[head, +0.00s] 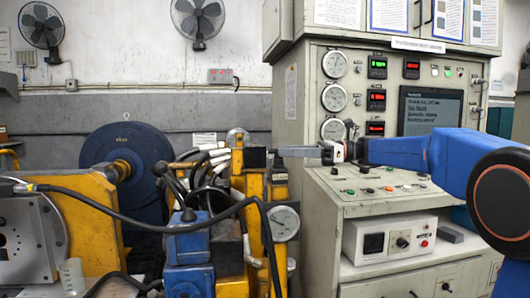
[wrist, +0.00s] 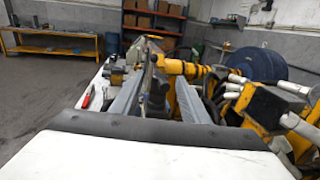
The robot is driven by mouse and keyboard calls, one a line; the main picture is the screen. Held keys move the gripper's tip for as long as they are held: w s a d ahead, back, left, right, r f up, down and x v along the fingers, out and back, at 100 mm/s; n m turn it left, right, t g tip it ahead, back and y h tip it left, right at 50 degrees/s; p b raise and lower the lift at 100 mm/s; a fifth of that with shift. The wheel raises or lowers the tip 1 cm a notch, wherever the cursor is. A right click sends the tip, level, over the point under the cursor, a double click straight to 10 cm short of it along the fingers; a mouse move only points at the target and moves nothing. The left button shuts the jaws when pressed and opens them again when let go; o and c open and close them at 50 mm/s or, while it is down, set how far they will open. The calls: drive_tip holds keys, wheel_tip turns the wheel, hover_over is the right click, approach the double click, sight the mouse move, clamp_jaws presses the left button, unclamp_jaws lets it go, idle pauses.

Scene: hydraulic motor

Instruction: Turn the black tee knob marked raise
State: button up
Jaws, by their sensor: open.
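My gripper (head: 280,151) reaches left from the blue arm in the head view, its fingers level beside the top of a yellow machine post. In the wrist view my gripper (wrist: 158,82) has its two grey fingers spread apart. A dark upright part (wrist: 155,98) shows between the fingers; I cannot tell whether it is the tee knob or whether it is touched. A small black block (head: 255,157) sits by the fingertips on the yellow machine in the head view. No "raise" marking is readable, so I cannot tell which black part is the tee knob.
The yellow hydraulic machine (head: 250,190) with black hoses stands left of my gripper. The grey control cabinet (head: 308,200), with gauges and a sloped button desk, stands close to the right. A round gauge (head: 284,223) is below the gripper. Open floor (wrist: 50,95) shows at left in the wrist view.

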sight(274, 151)
drive_tip(key=a, duration=0.7)
drive_tip(key=shift+s+a, duration=0.1)
drive_tip(key=shift+s, duration=0.25)
clamp_jaws()
